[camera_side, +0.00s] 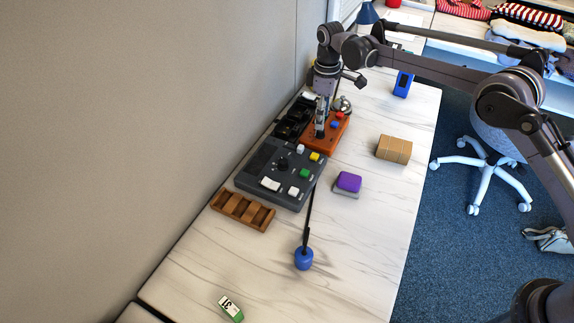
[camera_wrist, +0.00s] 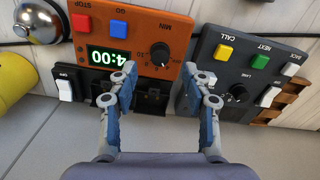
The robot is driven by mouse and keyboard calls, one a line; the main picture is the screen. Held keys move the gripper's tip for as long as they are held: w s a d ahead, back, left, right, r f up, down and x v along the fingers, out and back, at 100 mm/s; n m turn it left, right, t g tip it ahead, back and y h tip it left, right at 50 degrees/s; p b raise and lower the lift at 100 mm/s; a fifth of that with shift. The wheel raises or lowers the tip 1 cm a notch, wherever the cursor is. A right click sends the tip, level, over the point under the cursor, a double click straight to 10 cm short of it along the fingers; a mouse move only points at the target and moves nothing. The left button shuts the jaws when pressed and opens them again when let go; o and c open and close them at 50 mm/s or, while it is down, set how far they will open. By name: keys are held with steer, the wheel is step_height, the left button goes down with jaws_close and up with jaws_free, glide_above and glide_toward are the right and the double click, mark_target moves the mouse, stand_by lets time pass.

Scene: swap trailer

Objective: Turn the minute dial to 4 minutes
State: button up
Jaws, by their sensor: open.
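The orange timer box (camera_side: 312,142) stands on the marble-look table by the wall, and it fills the upper middle of the wrist view (camera_wrist: 178,42). Its black minute dial (camera_wrist: 160,54), marked MIN, appears upside down there. The green display (camera_wrist: 108,56) beside it reads 4:00, also upside down. My gripper (camera_wrist: 160,84) is open and empty, pointing down over the box. Its blue-grey fingers are apart, and the dial shows between and just beyond the tips. I see no finger touching the dial. In the side view my gripper (camera_side: 321,130) hides the dial.
The box carries a red STOP button (camera_wrist: 81,23) and a blue GO button (camera_wrist: 118,27). A grey control panel (camera_wrist: 228,60) with coloured buttons and a LANE knob stands close beside it. A bell (camera_wrist: 36,20) and a yellow object (camera_wrist: 14,82) are near.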

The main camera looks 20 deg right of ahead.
step_height(320, 180, up, 7)
steer(key=shift+r, duration=0.2)
stand_by(0.4)
steer(key=s+d+r+m+t, duration=0.45)
steer(key=s+d+r, duration=0.55)
steer(key=s+r, duration=0.4)
steer(key=s+d+f+m+t, duration=0.1)
steer(key=s+d+f+m, duration=0.2)
steer(key=s, duration=0.7)
steer(key=s+d+f+m+t, duration=0.1)
steer(key=s+d+f+m, duration=0.2)
steer(key=s, duration=0.7)
step_height(320, 180, down, 2)
steer(key=shift+d+f+t, duration=0.1)
steer(key=shift+d+t, duration=0.05)
steer(key=shift+t, duration=0.2)
